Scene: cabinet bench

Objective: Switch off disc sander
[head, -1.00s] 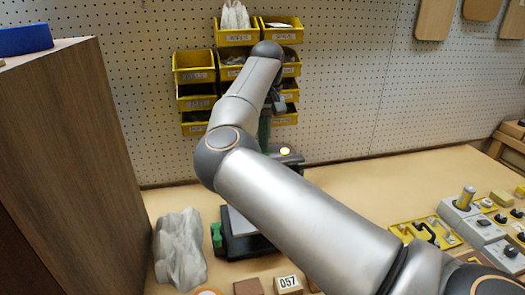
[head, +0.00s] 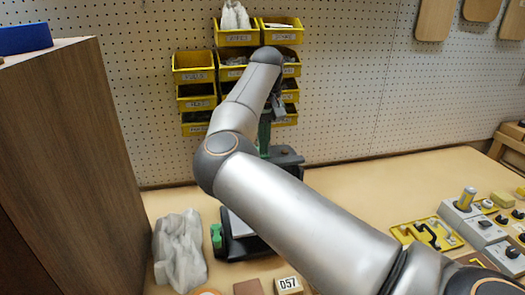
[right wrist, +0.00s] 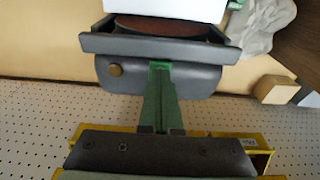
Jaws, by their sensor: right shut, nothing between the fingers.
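The disc sander (head: 287,157) stands on the bench, largely hidden behind my right arm in the head view. In the right wrist view its dark rounded housing (right wrist: 195,78) has a small dull brown round button (right wrist: 115,70). A dark red-brown disc (right wrist: 165,25) shows behind a grey bar. My right gripper (right wrist: 160,68) appears as narrow green fingers, shut and empty, with tips over the housing, to one side of the button. In the head view the right gripper (head: 264,153) is partly hidden by its own arm. My left gripper is out of view.
Yellow bins (head: 195,95) hang on the pegboard close behind. A tall wooden cabinet (head: 70,170) stands at left. A crumpled grey bag (head: 181,250) and a block marked 057 (head: 288,284) lie in front. Bare bench (head: 375,190) lies to the right.

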